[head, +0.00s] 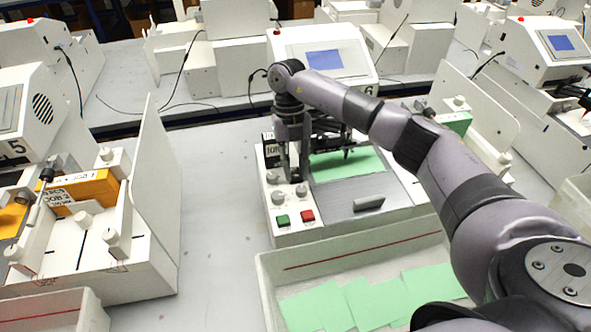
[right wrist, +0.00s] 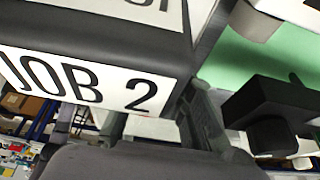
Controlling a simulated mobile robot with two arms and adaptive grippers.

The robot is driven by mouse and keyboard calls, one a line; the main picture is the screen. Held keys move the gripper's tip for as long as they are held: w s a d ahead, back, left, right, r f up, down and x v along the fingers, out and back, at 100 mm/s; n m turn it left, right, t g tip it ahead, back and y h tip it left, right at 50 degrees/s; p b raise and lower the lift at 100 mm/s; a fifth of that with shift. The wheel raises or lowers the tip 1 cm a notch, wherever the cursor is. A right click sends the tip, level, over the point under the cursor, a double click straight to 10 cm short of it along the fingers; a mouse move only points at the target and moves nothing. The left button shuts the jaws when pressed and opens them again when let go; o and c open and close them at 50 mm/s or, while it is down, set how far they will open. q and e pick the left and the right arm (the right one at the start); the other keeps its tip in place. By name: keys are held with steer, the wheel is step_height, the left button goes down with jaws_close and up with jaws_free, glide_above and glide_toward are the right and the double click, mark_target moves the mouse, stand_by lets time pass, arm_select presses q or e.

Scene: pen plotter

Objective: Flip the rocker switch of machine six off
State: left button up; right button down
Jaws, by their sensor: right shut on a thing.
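Machine six (head: 322,54) stands at the centre of the head view, with a lit blue screen, a green button (head: 283,220) and a red button (head: 307,216) at its front left corner. I cannot pick out its rocker switch. My right gripper (head: 293,170) points down over the left side of its bed. It is shut on a black block with a white "JOB 2" label (head: 271,153); the label fills the left of the right wrist view (right wrist: 75,80). The block seems to be at the machine's bed; I cannot tell whether it touches. My left gripper is out of view.
Green sheets (head: 365,300) lie in a white tray (head: 265,290) in front of machine six. Other machines stand behind and at the right. Bare table (head: 218,190) shows left of machine six.

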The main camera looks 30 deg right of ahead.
mark_target(292, 168)
steer(key=c, duration=1.4)
jaws_free()
steer(key=a+v, duration=0.1)
steer(key=v, duration=1.1)
steer(key=shift+d, duration=0.45)
steer(key=shift+f, duration=0.1)
